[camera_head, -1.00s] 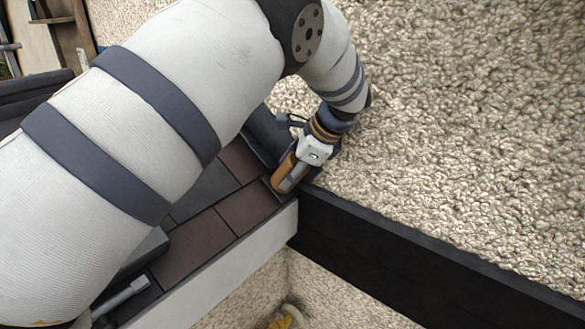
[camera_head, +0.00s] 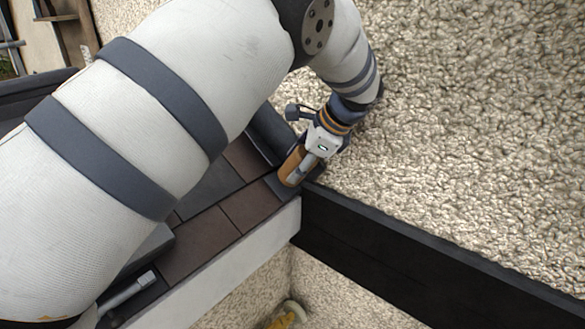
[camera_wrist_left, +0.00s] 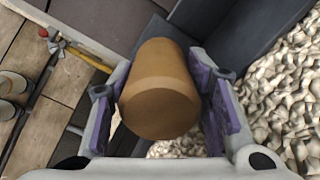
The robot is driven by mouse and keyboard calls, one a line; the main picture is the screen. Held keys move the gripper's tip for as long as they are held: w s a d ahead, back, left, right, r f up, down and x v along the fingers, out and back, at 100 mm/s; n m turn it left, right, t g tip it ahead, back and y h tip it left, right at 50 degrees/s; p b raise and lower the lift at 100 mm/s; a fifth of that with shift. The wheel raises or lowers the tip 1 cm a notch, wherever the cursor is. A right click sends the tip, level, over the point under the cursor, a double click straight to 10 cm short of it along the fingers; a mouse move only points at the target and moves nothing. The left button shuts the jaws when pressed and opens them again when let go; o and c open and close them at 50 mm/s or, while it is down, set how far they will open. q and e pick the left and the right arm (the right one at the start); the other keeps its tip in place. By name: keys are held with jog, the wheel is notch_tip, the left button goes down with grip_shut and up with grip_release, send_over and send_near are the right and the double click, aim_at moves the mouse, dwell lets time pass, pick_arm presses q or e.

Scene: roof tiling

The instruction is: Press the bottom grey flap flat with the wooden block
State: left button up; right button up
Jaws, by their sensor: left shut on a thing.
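The wooden block (camera_wrist_left: 160,90), a rounded tan piece, is clamped between the two fingers of my left gripper in the left wrist view. In the head view my left gripper (camera_head: 306,164) is shut on the wooden block (camera_head: 291,166), at the corner where the tiles meet the pebbled wall. The block's far end is over dark grey material (camera_wrist_left: 185,15) along the wall, probably the grey flap (camera_head: 272,133); I cannot tell whether they touch. My left arm hides much of the roof. My right gripper is not in view.
Brown and dark tiles (camera_head: 195,244) lie left of the corner, edged by a pale board (camera_head: 235,262). A black beam (camera_head: 420,265) runs right along the pebbled wall (camera_head: 480,120). The wrist view shows a wooden deck (camera_wrist_left: 35,60) with tools.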

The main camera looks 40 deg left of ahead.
pick_arm(q)
jog(key=shift+v, duration=2.55)
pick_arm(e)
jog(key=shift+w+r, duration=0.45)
pick_arm(q)
jog(key=shift+a, duration=0.1)
